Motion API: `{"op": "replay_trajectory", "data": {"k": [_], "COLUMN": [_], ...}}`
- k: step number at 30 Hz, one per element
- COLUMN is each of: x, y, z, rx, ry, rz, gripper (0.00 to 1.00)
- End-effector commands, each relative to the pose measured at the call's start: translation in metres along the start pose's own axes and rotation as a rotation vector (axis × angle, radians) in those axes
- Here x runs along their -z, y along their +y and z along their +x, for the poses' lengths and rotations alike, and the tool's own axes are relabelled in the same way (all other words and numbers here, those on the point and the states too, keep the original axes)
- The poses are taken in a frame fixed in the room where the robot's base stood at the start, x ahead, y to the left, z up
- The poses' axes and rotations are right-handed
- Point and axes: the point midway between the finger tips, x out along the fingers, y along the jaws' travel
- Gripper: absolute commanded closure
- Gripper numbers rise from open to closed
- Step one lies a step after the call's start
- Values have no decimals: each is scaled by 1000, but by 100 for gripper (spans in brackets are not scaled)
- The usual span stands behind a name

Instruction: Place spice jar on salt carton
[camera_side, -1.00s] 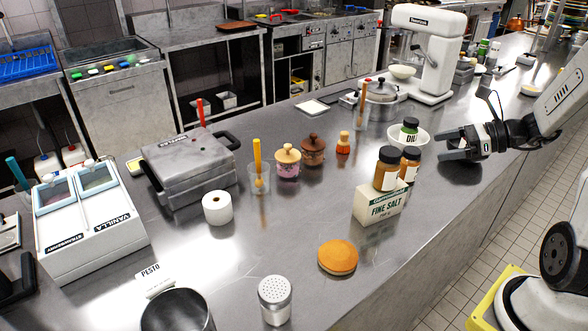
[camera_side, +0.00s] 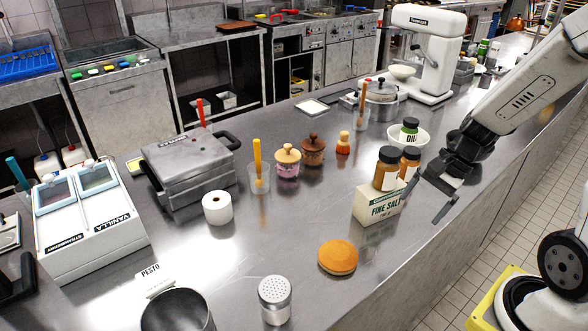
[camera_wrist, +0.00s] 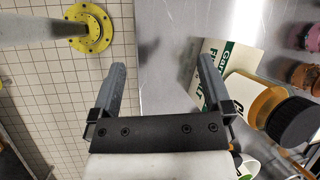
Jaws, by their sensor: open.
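The white and green salt carton (camera_side: 378,206) lies on the steel counter in the side view. It also shows in the wrist view (camera_wrist: 228,62). An amber spice jar (camera_side: 386,172) with a dark cap appears upright on top of the carton; in the wrist view a jar (camera_wrist: 262,102) is beside the carton's lettered face. A second amber jar (camera_side: 410,163) is just behind, its base hidden, so I cannot tell what it stands on. My gripper (camera_side: 425,203) is open and empty, right of the carton, fingers pointing down. In the wrist view the gripper (camera_wrist: 161,66) has nothing between its fingers.
A white bowl with a dill jar (camera_side: 409,130) stands behind the spice jars. A bun (camera_side: 337,257) and a shaker (camera_side: 275,300) are nearer the front. The counter's right edge runs close by my gripper, with tiled floor (camera_side: 505,225) beyond.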

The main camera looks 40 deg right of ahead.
Motion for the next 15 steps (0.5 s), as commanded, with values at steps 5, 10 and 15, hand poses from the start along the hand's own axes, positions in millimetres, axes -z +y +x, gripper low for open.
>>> {"op": "replay_trajectory", "data": {"k": [5,10,15], "x": [-9,-17,-29], "y": [5,-1,-13], "z": [18,29,37], "rx": [-157,-266,-329], "ry": [147,269,356], "rz": [-412,-824,-1183], "gripper": [0,0,0]}}
